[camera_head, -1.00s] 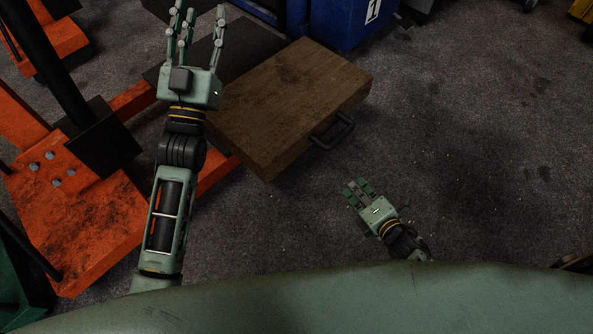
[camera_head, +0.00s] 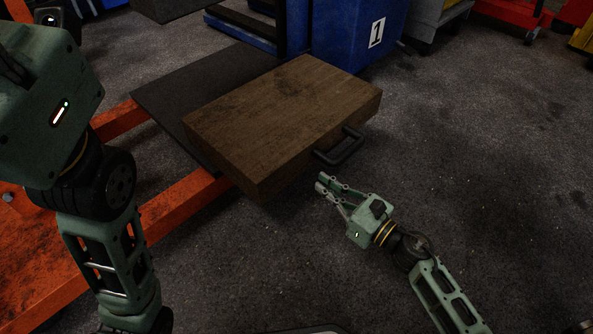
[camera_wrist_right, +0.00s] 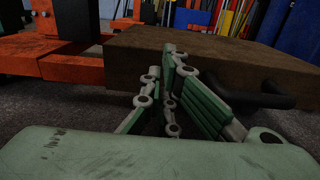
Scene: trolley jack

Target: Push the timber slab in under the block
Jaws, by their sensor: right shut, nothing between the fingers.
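The timber slab (camera_head: 285,115) is a thick brown board with a dark handle (camera_head: 343,150) on its near right side. Its far left part lies over a dark flat plate (camera_head: 205,90). My right gripper (camera_head: 325,182) is shut and empty, low in front of the slab's near side, just below the handle. In the right wrist view its fingers (camera_wrist_right: 165,85) point at the slab's side face (camera_wrist_right: 200,60); contact cannot be told. My left gripper's palm (camera_head: 50,105) is close to the head camera at the left; its fingers cannot be made out. The block is not clearly identifiable.
Orange jack beams (camera_head: 180,205) run along the slab's left side. A blue container (camera_head: 355,30) marked 1 stands behind the slab. A dark grey piece (camera_head: 168,8) shows at the top edge. The grey floor (camera_head: 480,170) at right is clear.

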